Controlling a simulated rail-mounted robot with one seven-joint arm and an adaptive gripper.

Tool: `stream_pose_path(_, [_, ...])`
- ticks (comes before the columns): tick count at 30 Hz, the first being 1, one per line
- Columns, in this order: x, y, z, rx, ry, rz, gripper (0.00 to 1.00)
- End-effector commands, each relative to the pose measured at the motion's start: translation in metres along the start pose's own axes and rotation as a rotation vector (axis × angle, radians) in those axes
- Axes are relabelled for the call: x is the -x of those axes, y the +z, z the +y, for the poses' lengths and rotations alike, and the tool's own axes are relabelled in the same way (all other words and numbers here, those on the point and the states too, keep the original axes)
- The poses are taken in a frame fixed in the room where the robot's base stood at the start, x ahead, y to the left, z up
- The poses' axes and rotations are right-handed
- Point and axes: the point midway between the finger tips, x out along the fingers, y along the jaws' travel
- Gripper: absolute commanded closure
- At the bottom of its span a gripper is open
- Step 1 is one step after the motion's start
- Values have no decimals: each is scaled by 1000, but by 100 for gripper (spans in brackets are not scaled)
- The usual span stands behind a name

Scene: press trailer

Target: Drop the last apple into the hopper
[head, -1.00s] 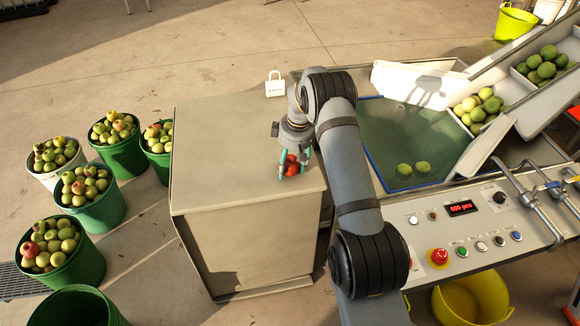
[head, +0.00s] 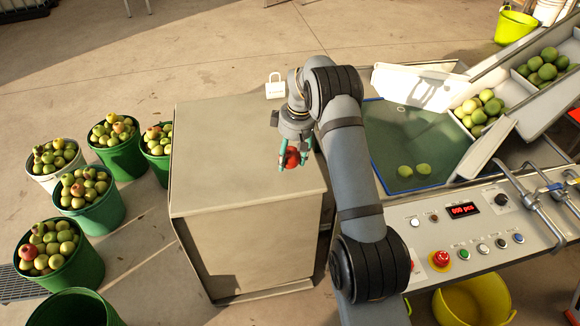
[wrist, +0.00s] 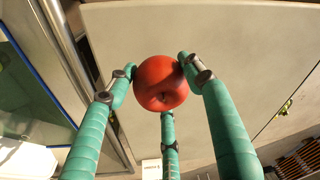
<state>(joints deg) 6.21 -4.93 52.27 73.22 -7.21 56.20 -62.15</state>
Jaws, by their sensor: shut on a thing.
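A red apple (head: 292,157) is held in my gripper (head: 295,160), above the right part of the beige cabinet top. In the wrist view the red apple (wrist: 161,83) sits between the teal fingers of my gripper (wrist: 158,85), which are shut on it. The hopper is not clearly identifiable; a machine with a dark green sorting bed (head: 386,150) stands to the right of my gripper, with two green apples (head: 414,171) on it. Behind that bed, a white-walled chute (head: 494,143) holds several green apples.
The beige cabinet (head: 235,160) has a bare top. Several buckets of apples (head: 88,200) stand on the floor at left. A control panel (head: 470,235) with a red button and display fronts the machine. A white padlock-shaped object (head: 275,89) is at the cabinet's back edge.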

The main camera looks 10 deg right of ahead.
Motion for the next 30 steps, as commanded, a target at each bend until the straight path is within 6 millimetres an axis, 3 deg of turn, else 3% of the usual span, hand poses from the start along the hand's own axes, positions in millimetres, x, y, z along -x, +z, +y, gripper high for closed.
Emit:
stream_pose_path(6, [34,49,-5,-7,0,0,79])
stream_pose_path(15, [73,93,-12,-3,0,-1,79])
stream_pose_path(21, [82,104,-14,-3,-3,-3,79])
stream_pose_path(30, [83,104,-14,-2,-3,-3,79])
